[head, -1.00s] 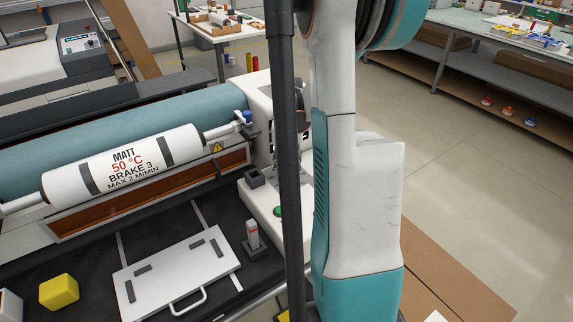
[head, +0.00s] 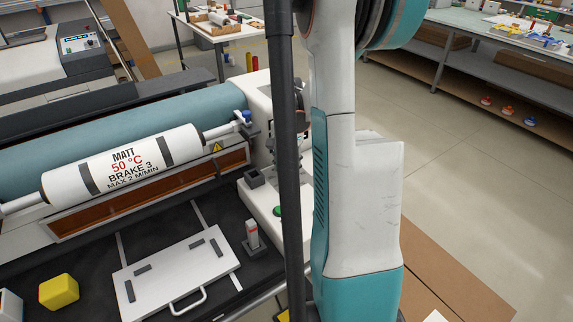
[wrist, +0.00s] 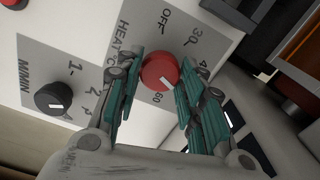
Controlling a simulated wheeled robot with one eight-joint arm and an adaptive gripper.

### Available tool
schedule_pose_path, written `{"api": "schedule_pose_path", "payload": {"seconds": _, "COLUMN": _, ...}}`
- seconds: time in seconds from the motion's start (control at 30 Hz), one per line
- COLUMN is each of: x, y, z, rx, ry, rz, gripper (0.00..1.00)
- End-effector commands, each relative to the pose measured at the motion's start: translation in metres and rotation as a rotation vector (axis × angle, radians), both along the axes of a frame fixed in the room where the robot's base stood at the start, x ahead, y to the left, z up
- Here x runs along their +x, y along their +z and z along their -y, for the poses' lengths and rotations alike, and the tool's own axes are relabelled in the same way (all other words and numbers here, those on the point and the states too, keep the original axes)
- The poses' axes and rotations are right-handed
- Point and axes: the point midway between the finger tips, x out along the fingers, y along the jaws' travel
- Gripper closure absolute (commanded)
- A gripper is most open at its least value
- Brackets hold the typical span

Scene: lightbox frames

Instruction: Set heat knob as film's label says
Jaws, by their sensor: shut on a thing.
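The film roll (head: 125,162) lies across the laminator in the head view. Its label reads MATT, 50 °C, BRAKE 3, MAX 2 M/MIN. The red heat knob (wrist: 160,70) is on a grey panel in the wrist view, with OFF, 30, part of 40 and 60 readable around it. Its white mark sits toward the lower right, where a finger covers the scale; I cannot tell the exact setting. My gripper (wrist: 158,79) is shut on the heat knob, one teal-padded finger on each side. In the head view my arm and column mostly hide the gripper.
A black M/MIN knob (wrist: 56,101) is beside the heat panel. A white plate with a handle (head: 180,270), a small upright block (head: 252,235) and a yellow block (head: 59,291) sit on the dark machine bed.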

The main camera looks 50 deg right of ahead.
Motion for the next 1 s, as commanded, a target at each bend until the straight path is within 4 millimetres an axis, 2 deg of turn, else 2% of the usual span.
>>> {"api": "schedule_pose_path", "payload": {"seconds": 0.57, "x": 0.0010, "y": -0.0005, "z": -0.0032, "rx": 0.006, "ry": -0.025, "rz": 0.001, "gripper": 0.88}}
{"api": "schedule_pose_path", "payload": {"seconds": 0.6, "x": 0.0010, "y": -0.0005, "z": -0.0032, "rx": 0.007, "ry": -0.025, "rz": 0.002, "gripper": 0.55}}
{"api": "schedule_pose_path", "payload": {"seconds": 0.67, "x": 0.0009, "y": -0.0004, "z": -0.0028, "rx": 0.006, "ry": -0.025, "rz": 0.001, "gripper": 0.44}}
{"api": "schedule_pose_path", "payload": {"seconds": 1.0, "x": 0.0005, "y": 0.0009, "z": -0.0010, "rx": 0.002, "ry": -0.027, "rz": 0.001, "gripper": 0.44}}
